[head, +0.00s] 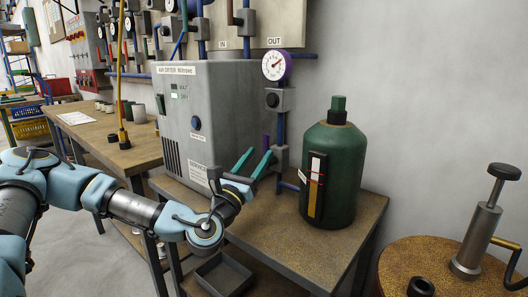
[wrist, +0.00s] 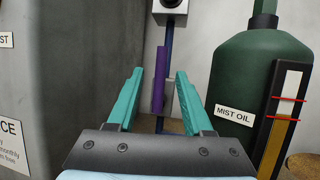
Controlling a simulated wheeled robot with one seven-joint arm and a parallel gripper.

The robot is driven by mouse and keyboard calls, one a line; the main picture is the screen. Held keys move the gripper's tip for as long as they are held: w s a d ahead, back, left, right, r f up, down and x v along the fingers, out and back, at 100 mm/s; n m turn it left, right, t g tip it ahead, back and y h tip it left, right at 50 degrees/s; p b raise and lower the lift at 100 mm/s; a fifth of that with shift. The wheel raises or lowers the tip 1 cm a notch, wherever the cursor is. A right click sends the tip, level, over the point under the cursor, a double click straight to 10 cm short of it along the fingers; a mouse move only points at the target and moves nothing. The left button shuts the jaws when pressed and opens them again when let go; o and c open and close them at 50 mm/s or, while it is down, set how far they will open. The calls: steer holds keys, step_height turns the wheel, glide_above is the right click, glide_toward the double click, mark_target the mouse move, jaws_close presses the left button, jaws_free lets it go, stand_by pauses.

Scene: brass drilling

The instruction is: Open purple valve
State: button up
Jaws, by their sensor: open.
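The purple valve handle (wrist: 159,80) is an upright purple bar on a blue pipe (wrist: 167,45), seen between my fingers in the wrist view. In the head view only a small purple part (head: 266,141) shows behind my fingers. My gripper (head: 256,157) has teal fingers, spread apart with nothing held. In the wrist view my gripper (wrist: 159,73) has one finger on each side of the handle in the picture. I cannot tell whether the fingertips reach it in depth.
A green mist oil tank (head: 333,170) stands on the bench (head: 300,238) right of my gripper. A grey dryer cabinet (head: 220,110) stands close on the left. A purple-rimmed gauge (head: 277,66) is above on the pipe. A brown drum (head: 455,265) with a pump is at lower right.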

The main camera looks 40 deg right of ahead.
steer(key=b+v, duration=0.1)
steer(key=v, duration=0.4)
steer(key=shift+s+a+f, duration=0.1)
steer(key=shift+s+a, duration=0.05)
steer(key=shift+a, duration=0.1)
